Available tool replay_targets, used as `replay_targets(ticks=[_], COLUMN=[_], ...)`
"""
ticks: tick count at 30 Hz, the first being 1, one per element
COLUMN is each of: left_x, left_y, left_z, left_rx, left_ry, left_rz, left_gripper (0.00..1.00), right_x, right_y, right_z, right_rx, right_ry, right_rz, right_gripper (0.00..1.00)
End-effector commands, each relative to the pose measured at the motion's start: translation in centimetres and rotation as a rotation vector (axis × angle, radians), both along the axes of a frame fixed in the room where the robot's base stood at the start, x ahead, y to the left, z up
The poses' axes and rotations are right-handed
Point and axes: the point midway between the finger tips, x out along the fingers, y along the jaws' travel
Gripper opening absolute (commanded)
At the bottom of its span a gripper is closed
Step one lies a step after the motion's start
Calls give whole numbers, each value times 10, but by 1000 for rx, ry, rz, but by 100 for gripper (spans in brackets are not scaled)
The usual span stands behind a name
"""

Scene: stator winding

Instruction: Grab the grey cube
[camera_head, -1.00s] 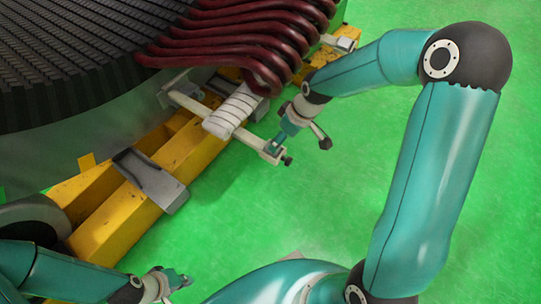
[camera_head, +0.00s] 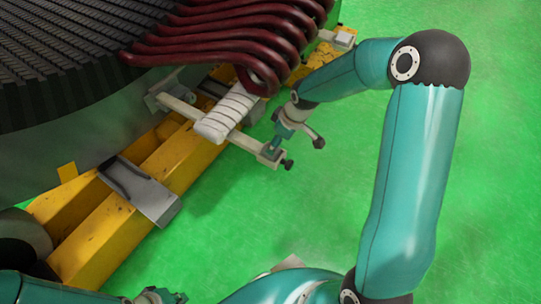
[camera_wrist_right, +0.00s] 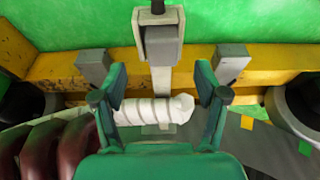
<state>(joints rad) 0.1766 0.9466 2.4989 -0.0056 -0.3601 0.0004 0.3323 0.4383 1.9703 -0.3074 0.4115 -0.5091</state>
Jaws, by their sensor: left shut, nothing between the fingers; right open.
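The grey cube (camera_head: 269,156) sits at the outer end of a pale bar under the white-wrapped coil end. In the right wrist view the grey block (camera_wrist_right: 161,45) shows ahead, beyond and between the fingertips. My right gripper (camera_head: 282,137) is close beside the cube in the head view; whether it touches is unclear. In the right wrist view its green fingers (camera_wrist_right: 162,80) are spread apart with the bar and the white wrapping behind the gap. My left gripper (camera_head: 161,297) is shut and empty at the bottom edge of the head view, partly cut off.
The white-wrapped coil end (camera_head: 226,114) and dark red coils (camera_head: 225,38) lie near the right gripper. A yellow beam (camera_head: 98,225) with a grey bracket (camera_head: 140,189) runs below the dark stator (camera_head: 60,60). Green floor (camera_head: 300,210) is open on the right.

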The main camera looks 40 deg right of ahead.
Motion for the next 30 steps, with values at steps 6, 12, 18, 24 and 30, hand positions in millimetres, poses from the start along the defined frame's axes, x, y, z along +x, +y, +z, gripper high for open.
replay_targets(ticks=[6, 12, 18, 24, 30], left_x=[0, 0, 0, 0, 0], left_y=[0, 0, 0, 0, 0], left_z=[-8, -22, -25, -24, -24], left_rx=[0, 0, 0, 0, 0], left_ry=[0, 0, 0, 0, 0], left_rz=[0, 0, 0, 0, 0], left_gripper=[0, 0, 0, 0, 0], right_x=[5, 14, 18, 18, 18], right_y=[3, 9, 10, 10, 10], right_z=[-14, -42, -50, -50, -50], right_rx=[1, 0, 0, 0, 0], right_ry=[-1, 2, -1, -1, -1], right_rz=[-1, 0, -3, -3, -3], right_gripper=[73, 73, 73, 65, 31])
